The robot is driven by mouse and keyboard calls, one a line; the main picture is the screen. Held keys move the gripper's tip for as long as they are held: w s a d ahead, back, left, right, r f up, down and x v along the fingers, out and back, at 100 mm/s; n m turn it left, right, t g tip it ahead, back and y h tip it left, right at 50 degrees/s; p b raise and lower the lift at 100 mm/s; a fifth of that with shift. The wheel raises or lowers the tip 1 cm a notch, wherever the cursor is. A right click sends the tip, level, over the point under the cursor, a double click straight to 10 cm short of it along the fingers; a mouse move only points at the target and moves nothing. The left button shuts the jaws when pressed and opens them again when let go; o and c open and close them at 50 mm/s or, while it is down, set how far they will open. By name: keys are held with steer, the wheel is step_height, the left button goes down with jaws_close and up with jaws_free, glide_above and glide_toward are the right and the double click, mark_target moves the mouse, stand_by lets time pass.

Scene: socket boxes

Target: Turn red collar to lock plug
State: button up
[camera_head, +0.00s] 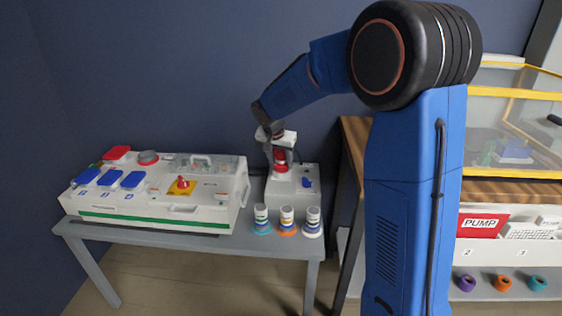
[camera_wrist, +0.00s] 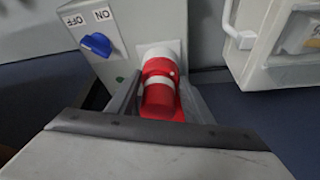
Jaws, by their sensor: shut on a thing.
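A red plug (camera_wrist: 160,92) with a white band sits in a white socket on a light grey box (camera_wrist: 128,28). Its red collar (camera_wrist: 158,67) is at the end nearest the socket. My gripper (camera_wrist: 160,98) has a finger on each side of the plug's red body and is shut on it. In the head view my gripper (camera_head: 277,142) is over the socket box (camera_head: 305,188) on the grey table, and the red plug (camera_head: 281,160) shows below it. I cannot tell whether the collar is turned.
The socket box has a blue switch (camera_wrist: 96,44) marked ON and OFF. A larger panel box (camera_head: 155,200) with blue covers and a yellow-and-red switch stands to the left. Three banded cylinders (camera_head: 287,222) stand at the table's front. A wooden bench with a clear case (camera_head: 515,130) is at right.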

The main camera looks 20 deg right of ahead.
steer(key=shift+m+h, duration=0.3)
steer(key=shift+m, duration=0.6)
steer(key=shift+a+g, duration=0.1)
steer(key=shift+g, duration=0.2)
steer(key=o, duration=1)
steer(key=shift+o, duration=0.2)
steer(key=v, duration=1.7)
steer(key=shift+r, duration=0.15)
